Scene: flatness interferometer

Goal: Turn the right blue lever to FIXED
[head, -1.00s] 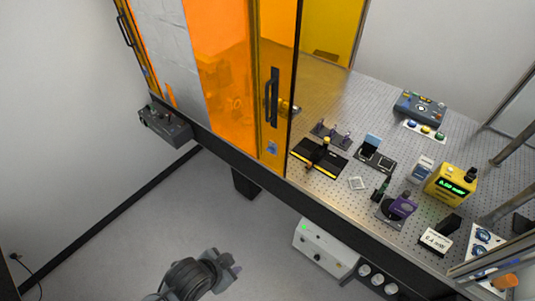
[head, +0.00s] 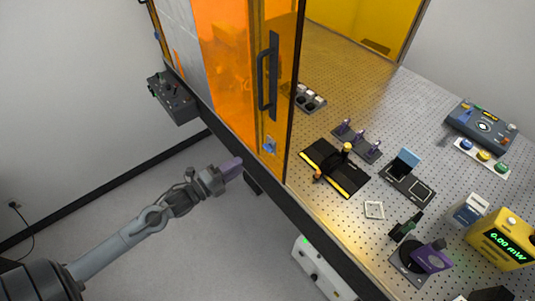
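A small blue lever (head: 269,145) sits low on the dark frame of the orange enclosure door, below the black door handle (head: 268,70). Its exact angle and any FIXED marking are too small to read. My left gripper (head: 232,167), with purple fingertips, is to the left of the lever and slightly lower in the head view, apart from it. Nothing shows in its fingers, and the gap between them cannot be made out. My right gripper is not in view.
The perforated optical table (head: 335,215) carries a black-and-yellow stage (head: 335,168), several small mounts and a yellow power meter (head: 503,240). A dark control box (head: 172,98) hangs left of the enclosure. The floor space around my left arm is clear.

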